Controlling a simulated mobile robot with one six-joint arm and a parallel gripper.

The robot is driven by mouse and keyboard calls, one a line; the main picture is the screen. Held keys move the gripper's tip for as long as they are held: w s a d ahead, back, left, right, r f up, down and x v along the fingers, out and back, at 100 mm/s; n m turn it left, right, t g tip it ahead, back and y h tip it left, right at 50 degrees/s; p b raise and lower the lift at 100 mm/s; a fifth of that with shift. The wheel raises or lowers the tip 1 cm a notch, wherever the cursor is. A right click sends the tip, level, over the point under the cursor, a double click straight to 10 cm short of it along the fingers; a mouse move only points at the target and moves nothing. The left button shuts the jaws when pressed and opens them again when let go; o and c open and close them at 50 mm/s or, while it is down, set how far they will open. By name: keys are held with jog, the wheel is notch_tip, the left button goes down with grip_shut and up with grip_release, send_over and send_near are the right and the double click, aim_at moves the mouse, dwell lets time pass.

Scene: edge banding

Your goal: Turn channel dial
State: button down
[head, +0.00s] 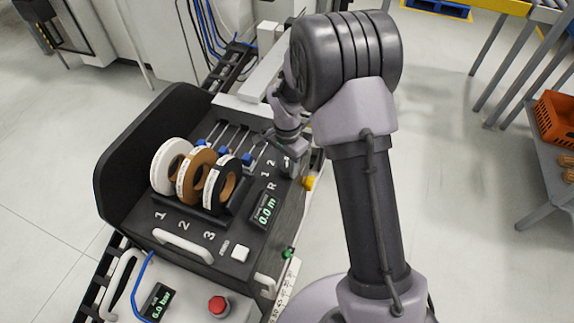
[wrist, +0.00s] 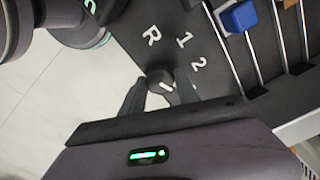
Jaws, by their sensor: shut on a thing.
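The channel dial (wrist: 158,78) is a small dark round knob with a short white pointer mark in the wrist view. The labels R, 1 and 2 are printed on the black panel around it. My gripper (wrist: 160,95) has one finger on each side of the dial and is shut on it. The pointer mark is slanted; I cannot tell for sure which label it lines up with. In the head view my gripper (head: 289,160) is at the panel's right edge, and it and my arm largely hide the dial.
White, brown and black tape rolls (head: 188,178) stand in slots labelled 1, 2 and 3. Blue sliders on metal rods (wrist: 240,17) lie beside the dial. A display (head: 264,211) reads 0.0 m. A red button (head: 218,306) and a yellow knob (head: 308,183) are nearby.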

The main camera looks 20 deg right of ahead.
aim_at(287, 167)
dwell(0.4)
jog(key=c, duration=0.9)
grip_release()
notch_tip(287, 167, up, 17)
jog(key=p, duration=0.6)
jog(key=shift+r, duration=0.2)
